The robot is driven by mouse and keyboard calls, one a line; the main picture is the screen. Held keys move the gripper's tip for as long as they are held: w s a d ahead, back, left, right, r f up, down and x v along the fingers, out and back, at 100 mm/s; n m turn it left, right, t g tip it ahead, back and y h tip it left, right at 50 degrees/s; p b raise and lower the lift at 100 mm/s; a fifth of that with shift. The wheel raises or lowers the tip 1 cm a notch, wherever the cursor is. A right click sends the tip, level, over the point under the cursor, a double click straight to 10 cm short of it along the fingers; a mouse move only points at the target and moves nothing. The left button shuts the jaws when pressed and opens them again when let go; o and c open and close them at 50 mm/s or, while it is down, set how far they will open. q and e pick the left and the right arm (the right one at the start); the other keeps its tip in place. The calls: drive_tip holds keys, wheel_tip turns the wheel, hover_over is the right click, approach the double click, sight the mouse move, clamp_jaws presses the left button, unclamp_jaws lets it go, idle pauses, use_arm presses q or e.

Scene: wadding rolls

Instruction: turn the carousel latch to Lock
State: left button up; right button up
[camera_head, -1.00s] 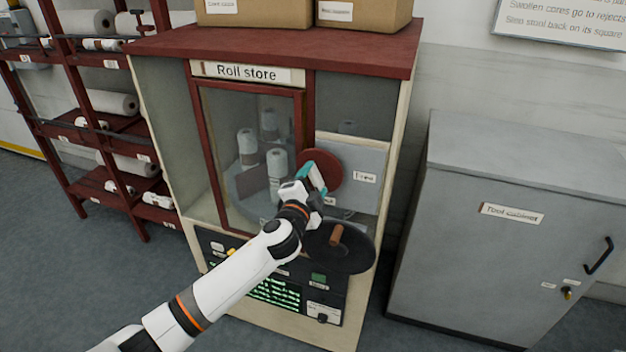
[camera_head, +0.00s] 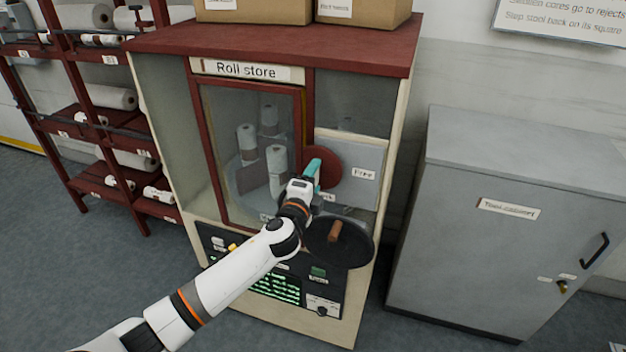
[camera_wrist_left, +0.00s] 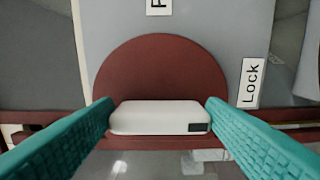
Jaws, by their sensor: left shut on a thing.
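The latch is a dark red disc (camera_head: 325,164) on the grey panel at the right of the roll store front. In the left wrist view the disc (camera_wrist_left: 160,65) carries a pale bar handle (camera_wrist_left: 150,116) with a small dark patch near one end. My left gripper (camera_head: 312,174) is at the disc, its teal fingers shut on the two ends of the handle. The Free label (camera_head: 363,174) is right of the disc. The Lock label (camera_wrist_left: 251,82) shows clearly in the wrist view; in the head view the arm partly covers that area. My right gripper is out of view.
A black hand wheel (camera_head: 340,243) with a brown knob sits just below the gripper. The glass door (camera_head: 225,135) with rolls behind it is to the left. A grey tool cabinet (camera_head: 500,240) stands right, a red rack (camera_head: 125,130) left.

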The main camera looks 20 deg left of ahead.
use_arm(q)
drive_tip(key=o, duration=1)
drive_tip(key=s+b, duration=0.2)
drive_tip(key=s, duration=1)
drive_tip(key=shift+a, duration=0.2)
